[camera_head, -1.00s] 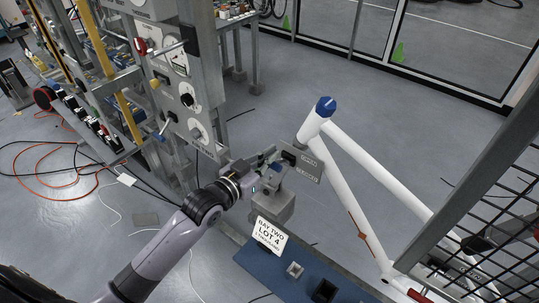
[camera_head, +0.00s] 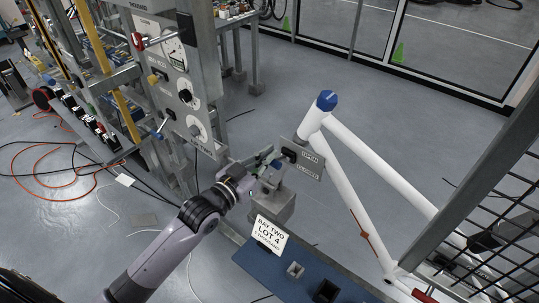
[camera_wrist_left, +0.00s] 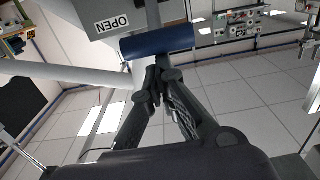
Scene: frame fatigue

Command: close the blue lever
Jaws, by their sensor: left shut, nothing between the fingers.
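The blue lever (camera_wrist_left: 158,41) shows in the left wrist view as a thick blue bar across the top middle, below a grey box with an OPEN label. In the head view the blue lever (camera_head: 276,164) is small and partly hidden by my gripper, beside a grey plate (camera_head: 308,163) marked OPEN and CLOSED. My left gripper (camera_wrist_left: 158,72) is shut and empty, its fingertips just below the bar in the wrist view; whether they touch it I cannot tell. In the head view my left gripper (camera_head: 260,171) is at the lever, left of the plate. My right gripper is not clearly seen.
A white tubular frame (camera_head: 348,180) with a blue cap stands right of the plate. A blue base (camera_head: 262,266) with a BAY TWO LOT 4 sign (camera_head: 268,233) lies below. A control panel (camera_head: 187,95) stands left. Wire mesh (camera_head: 500,215) is at the right.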

